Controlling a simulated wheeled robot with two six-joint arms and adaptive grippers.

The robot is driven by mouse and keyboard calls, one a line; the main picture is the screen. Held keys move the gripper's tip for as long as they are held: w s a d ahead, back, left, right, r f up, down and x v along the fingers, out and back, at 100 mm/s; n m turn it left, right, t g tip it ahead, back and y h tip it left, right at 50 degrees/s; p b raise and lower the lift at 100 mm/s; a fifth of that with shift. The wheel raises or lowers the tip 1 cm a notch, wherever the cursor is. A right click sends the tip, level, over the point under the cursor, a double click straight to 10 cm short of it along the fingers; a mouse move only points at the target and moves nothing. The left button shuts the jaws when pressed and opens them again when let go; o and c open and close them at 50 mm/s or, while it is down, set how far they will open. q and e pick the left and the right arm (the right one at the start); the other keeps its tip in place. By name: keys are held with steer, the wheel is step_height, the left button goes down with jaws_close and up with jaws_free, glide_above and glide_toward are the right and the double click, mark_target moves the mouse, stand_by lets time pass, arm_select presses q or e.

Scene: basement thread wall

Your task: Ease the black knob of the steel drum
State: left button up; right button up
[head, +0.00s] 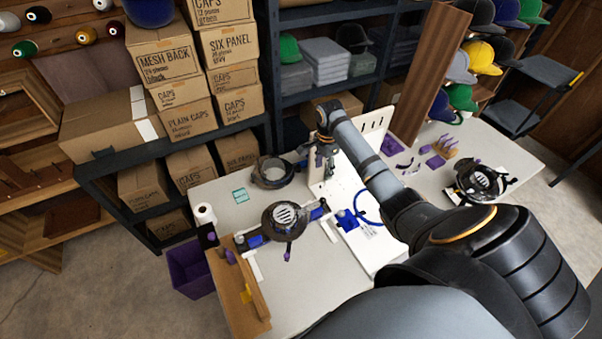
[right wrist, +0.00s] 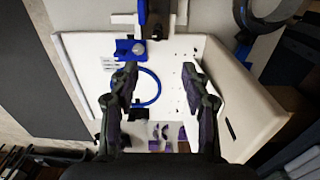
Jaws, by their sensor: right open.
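Three dark round fittings lie on the pale tables: one with a slotted silver centre (head: 285,215) at front left, a dark open ring (head: 272,172) behind it, and another slotted one (head: 480,182) at far right. I cannot tell for sure which is the steel drum, and no black knob can be made out. My right gripper (head: 325,147) is above the white board, right of the dark ring. In the right wrist view its two fingers (right wrist: 164,92) are wide apart with nothing between them. My left gripper does not show.
Under the right gripper is a white board (right wrist: 75,60) with a blue block (right wrist: 128,50) and a blue loop (right wrist: 157,92). A white upright panel (head: 316,172) stands beside the gripper. A purple bin (head: 190,270) is at left, cardboard boxes (head: 165,55) behind.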

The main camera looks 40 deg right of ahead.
step_height(320, 180, down, 2)
steer(key=b, duration=0.6)
glide_above(323, 199)
step_height(323, 199, down, 6)
steer(key=r, duration=0.1)
step_height(323, 199, down, 10)
steer(key=shift+r+p, duration=0.25)
steer(key=shift+p, duration=0.1)
steer(key=shift+f, duration=0.3)
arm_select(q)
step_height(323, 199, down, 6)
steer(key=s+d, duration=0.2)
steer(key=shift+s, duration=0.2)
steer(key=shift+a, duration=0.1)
arm_select(e)
steer(key=shift+c, duration=0.9)
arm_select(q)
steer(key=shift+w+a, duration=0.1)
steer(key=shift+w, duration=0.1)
arm_select(e)
jaws_close()
